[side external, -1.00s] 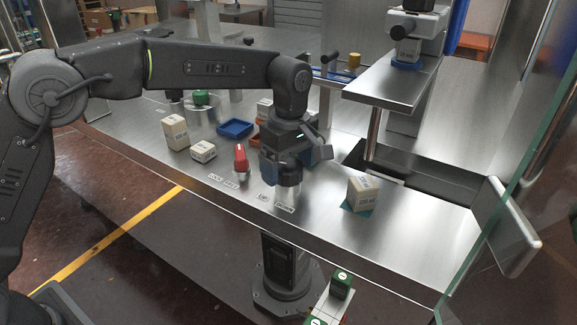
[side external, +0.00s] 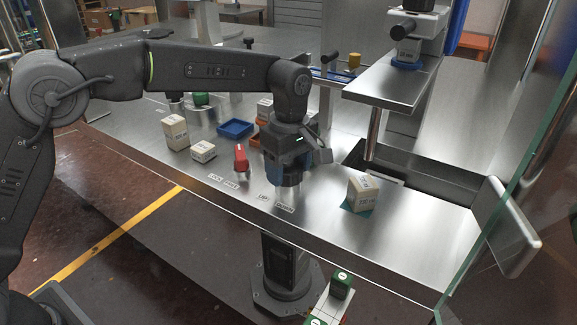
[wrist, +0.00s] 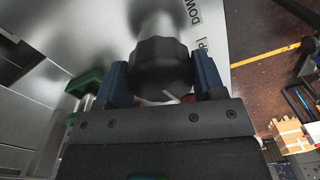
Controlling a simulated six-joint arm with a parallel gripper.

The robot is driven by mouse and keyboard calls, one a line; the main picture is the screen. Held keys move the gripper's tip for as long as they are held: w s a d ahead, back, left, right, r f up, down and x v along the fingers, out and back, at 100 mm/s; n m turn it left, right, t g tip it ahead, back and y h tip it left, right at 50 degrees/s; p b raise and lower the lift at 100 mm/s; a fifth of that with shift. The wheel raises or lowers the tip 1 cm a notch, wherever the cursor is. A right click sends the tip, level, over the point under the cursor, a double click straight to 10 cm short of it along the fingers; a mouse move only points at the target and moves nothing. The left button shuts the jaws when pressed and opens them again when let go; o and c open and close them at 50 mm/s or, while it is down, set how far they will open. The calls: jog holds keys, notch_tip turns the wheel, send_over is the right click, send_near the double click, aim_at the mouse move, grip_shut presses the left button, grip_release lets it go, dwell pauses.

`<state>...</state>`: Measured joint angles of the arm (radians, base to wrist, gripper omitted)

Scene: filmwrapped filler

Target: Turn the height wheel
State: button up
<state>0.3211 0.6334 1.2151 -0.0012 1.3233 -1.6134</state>
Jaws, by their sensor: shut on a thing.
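The height wheel (wrist: 160,66) is a dark, lobed knob on a metal post at the front of the steel bench. In the wrist view it sits between the two blue fingers of my gripper (wrist: 161,82), which is shut on it. In the side view my gripper (side external: 287,172) points down over the wheel and hides much of it. Labels reading UP (side external: 263,197) and DOWN (side external: 284,208) lie on the bench beside the post.
A red knob (side external: 241,160) stands just left of my gripper. A white carton (side external: 362,193) sits on a teal patch to the right. More cartons (side external: 175,132) and a blue tray (side external: 235,129) lie to the left. A glass panel (side external: 530,150) bounds the right side.

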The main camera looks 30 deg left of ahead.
jog(key=shift+m, duration=0.3)
